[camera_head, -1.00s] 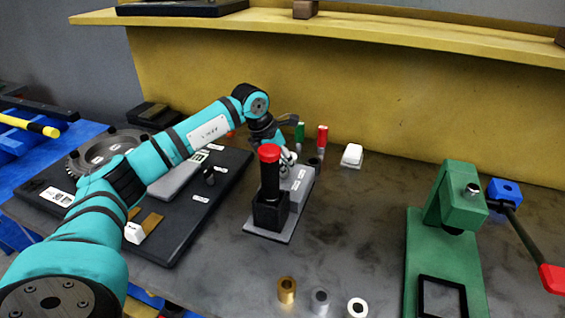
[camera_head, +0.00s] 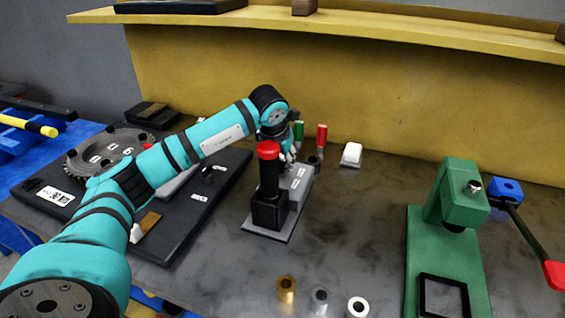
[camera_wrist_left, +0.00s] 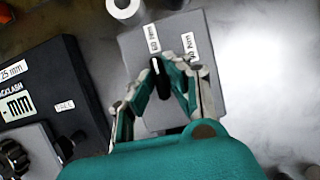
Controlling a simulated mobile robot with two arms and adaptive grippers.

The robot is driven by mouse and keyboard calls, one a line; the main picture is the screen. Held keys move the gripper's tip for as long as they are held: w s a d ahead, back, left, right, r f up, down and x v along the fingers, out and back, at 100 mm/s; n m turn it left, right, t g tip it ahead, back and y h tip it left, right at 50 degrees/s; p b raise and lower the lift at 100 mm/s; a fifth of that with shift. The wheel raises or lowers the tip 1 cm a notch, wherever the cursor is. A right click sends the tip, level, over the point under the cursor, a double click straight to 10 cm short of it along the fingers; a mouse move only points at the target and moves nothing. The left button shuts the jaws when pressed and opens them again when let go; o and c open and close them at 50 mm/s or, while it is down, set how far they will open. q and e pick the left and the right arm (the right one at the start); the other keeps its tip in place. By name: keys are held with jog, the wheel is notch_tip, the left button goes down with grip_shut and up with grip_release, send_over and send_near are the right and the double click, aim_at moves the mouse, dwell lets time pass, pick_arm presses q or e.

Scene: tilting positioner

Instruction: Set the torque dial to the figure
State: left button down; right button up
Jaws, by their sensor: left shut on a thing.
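The torque dial (camera_wrist_left: 158,77) is a small dark knob with a white line, on a grey plate in the left wrist view. Labels stand beside it: one seems to read 60 Nm (camera_wrist_left: 152,39), the other, ending in Nm (camera_wrist_left: 189,44), is partly unreadable. My left gripper (camera_wrist_left: 160,72) is shut on the dial, a finger on each side. In the head view the gripper (camera_head: 288,152) is partly hidden behind the red-capped black post on the grey plate (camera_head: 268,237), and the dial is hidden there. My right gripper is not in view.
A black board (camera_head: 180,240) with a toothed wheel (camera_head: 100,152) lies to the left. Green (camera_head: 298,131) and red (camera_head: 321,136) pieces stand behind the plate. A green press (camera_head: 440,260) with a red-ended lever is at right. Three rings lie in front; the middle table is clear.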

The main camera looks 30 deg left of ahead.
aim_at(283, 163)
pick_arm(q)
jog(key=shift+r, duration=0.1)
dwell(0.4)
jog(key=c, duration=1.3)
grip_release()
jog(key=shift+c, duration=0.2)
notch_tip(283, 163, up, 10)
